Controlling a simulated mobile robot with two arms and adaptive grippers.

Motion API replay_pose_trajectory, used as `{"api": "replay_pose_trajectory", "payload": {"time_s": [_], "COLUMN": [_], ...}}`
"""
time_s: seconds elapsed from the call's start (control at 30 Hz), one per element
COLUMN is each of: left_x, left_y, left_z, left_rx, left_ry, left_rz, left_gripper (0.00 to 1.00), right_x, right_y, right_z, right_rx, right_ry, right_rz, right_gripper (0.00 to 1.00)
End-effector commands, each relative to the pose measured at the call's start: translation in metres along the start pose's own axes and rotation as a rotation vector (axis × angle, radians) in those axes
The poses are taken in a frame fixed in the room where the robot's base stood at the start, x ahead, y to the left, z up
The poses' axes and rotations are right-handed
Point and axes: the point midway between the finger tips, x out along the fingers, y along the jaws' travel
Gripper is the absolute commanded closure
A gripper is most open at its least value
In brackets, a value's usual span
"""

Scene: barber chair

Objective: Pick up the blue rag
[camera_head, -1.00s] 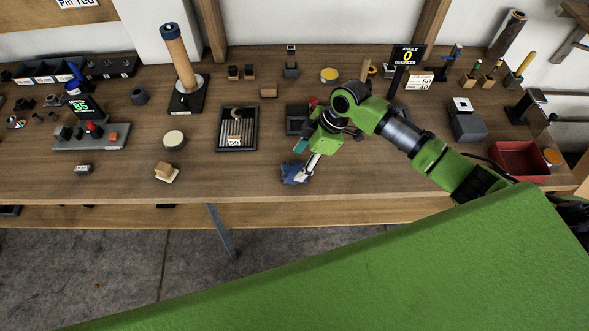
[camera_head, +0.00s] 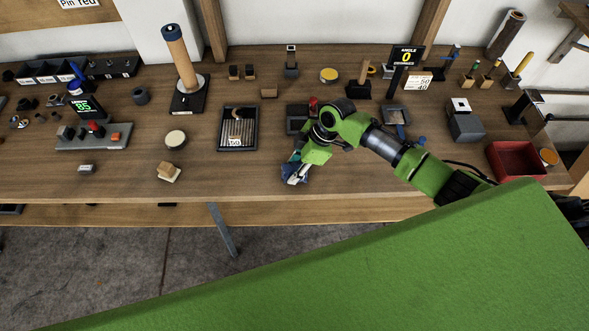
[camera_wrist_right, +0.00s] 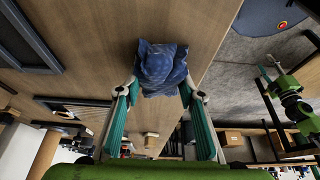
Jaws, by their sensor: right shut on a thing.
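The blue rag (camera_head: 291,174) lies crumpled near the front edge of the wooden bench, below my right gripper in the head view. It shows whole in the right wrist view (camera_wrist_right: 162,68), bunched between the two fingertips. My right gripper (camera_head: 297,175) points down at the rag and covers part of it. In the right wrist view, the fingers of the gripper (camera_wrist_right: 163,90) touch the rag on both sides. The rag seems to be at or just above the bench top; I cannot tell which.
A dark slotted tray (camera_head: 222,141) stands left of the rag. A wooden block brush (camera_head: 168,173) lies near the front edge. A red bin (camera_head: 517,160) is at the right. The bench front (camera_head: 240,188) beside the rag is clear.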

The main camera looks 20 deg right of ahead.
Motion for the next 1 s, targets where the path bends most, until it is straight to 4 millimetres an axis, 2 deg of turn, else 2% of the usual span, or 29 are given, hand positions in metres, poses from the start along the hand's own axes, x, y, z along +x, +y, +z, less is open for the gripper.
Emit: {"api": "replay_pose_trajectory", "payload": {"time_s": [0.27, 0.43, 0.73, 1.0], "left_x": [0.005, 0.021, 0.029, 0.042], "left_y": [0.0, 0.0, 0.001, 0.001], "left_z": [0.001, 0.002, 0.003, 0.004], "left_rx": [0.0, 0.0, 0.0, 0.0], "left_ry": [0.0, 0.0, 0.0, 0.0], "left_rz": [0.0, 0.0, 0.0, 0.0], "left_gripper": [0.6, 0.6, 0.6, 0.6], "right_x": [-0.006, -0.029, -0.081, -0.097], "right_y": [0.001, 0.002, -0.052, -0.108], "right_z": [-0.003, -0.012, -0.049, -0.072], "right_rx": [-0.002, -0.006, -0.008, -0.005], "right_ry": [0.001, 0.002, 0.003, 0.002], "right_rz": [0.002, 0.007, 0.003, 0.002], "right_gripper": [0.86, 0.86, 0.86, 0.86]}}
